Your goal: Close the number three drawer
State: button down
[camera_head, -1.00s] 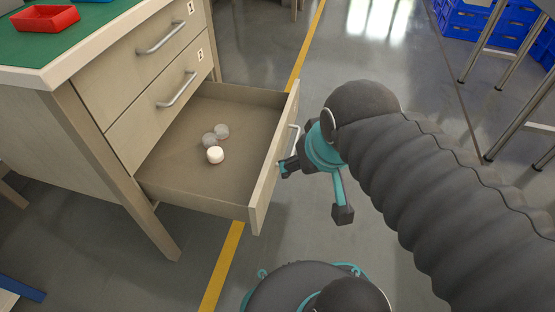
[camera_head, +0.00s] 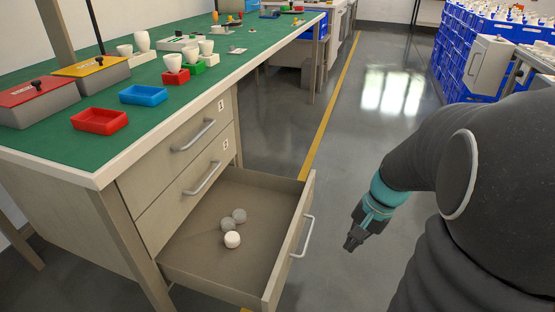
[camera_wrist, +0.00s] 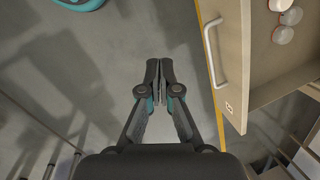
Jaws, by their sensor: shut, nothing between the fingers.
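The lowest drawer (camera_head: 285,268) of the bench cabinet is pulled well out. It has a pale front and a silver bar handle (camera_head: 309,237). Its number is not readable in the head view; a small label (camera_wrist: 228,107) shows on its front in the wrist view, beside the handle (camera_wrist: 211,50). Three round whitish pieces (camera_head: 233,239) lie inside. My gripper (camera_head: 351,243) is shut and empty, pointing down, to the right of the drawer front and apart from it. In the wrist view the fingertips (camera_wrist: 165,68) meet left of the handle.
Two shut drawers (camera_head: 190,160) sit above the open one. The green bench top (camera_head: 165,117) holds red and blue trays, boxes and cups. Blue crates (camera_head: 450,60) stand at the back right. The grey floor right of the drawer is clear.

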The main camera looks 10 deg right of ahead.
jog(key=w+d+f+m+t+y+p, duration=0.1)
jog(key=w+d+f+m+y+p, duration=0.2)
jog(key=w+d+m, duration=0.4)
jog(key=m+t+y+b, duration=0.2)
jog(key=m+t, duration=0.1)
jog(key=m, duration=0.4)
send_near(300, 218)
notch_tip(300, 218, down, 5)
jog(key=w+a, duration=0.2)
jog(key=shift+w+a, duration=0.1)
jog(key=shift+a, duration=0.2)
jog(key=shift+w+a, duration=0.35)
jog(key=shift+a, duration=0.1)
jog(key=shift+a, duration=0.1)
